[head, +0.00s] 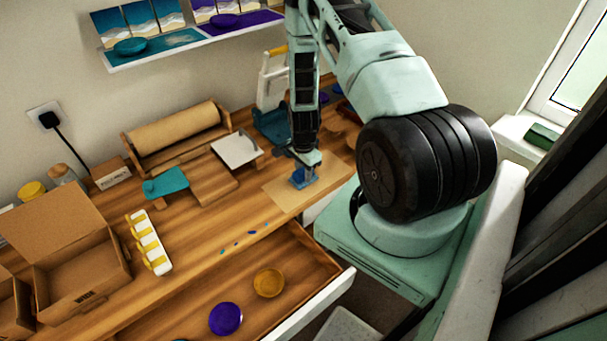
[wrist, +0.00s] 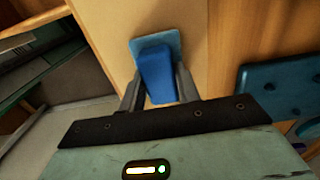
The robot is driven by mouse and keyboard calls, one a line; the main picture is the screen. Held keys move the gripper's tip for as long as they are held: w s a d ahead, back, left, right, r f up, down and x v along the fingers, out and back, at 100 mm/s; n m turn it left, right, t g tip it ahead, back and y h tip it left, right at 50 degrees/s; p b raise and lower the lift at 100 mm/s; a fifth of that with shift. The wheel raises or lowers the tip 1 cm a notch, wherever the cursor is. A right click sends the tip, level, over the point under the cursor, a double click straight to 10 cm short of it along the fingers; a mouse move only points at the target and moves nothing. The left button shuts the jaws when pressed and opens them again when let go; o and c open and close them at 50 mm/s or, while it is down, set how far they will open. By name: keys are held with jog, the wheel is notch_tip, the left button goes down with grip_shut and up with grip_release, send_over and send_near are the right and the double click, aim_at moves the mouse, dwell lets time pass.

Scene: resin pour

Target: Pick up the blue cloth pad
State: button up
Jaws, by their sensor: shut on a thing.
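The blue cloth pad (wrist: 157,72) is a small block of deeper blue on a lighter blue flat base, seen in the wrist view between my fingers. In the head view the pad (head: 299,178) is on or just above a tan board (head: 279,192) near the worktop's front edge. My gripper (wrist: 156,88) points down and is shut on the pad, one finger on each side. The head view shows my gripper (head: 305,170) over the board. I cannot tell whether the pad touches the board.
An open drawer (head: 335,288) holds a purple disc (head: 225,318) and an amber disc (head: 268,282). Blue specks lie on the worktop (head: 215,232). A teal perforated item (head: 272,126) stands behind my gripper. A white square (head: 237,150), a paper roll (head: 175,137) and an open carton (head: 82,270) lie left.

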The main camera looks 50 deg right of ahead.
aim_at(303, 171)
jog(key=shift+r, duration=0.1)
notch_tip(303, 171, up, 10)
jog(key=b, duration=0.3)
jog(key=w+a+f+n+b, duration=0.1)
jog(key=a+n, duration=0.5)
jog(key=a, duration=0.1)
jog(key=w+a+f+n+b, duration=0.1)
jog(key=a+f+n, duration=0.1)
jog(key=a+n, duration=0.5)
jog(key=w+a+f+n+b, duration=0.1)
jog(key=w+a+f+n, duration=0.1)
jog(key=a+n, duration=0.5)
jog(key=shift+w+a, duration=0.1)
jog(key=shift+a, duration=0.1)
jog(key=shift+a+n, duration=0.4)
jog(key=shift+d, duration=0.15)
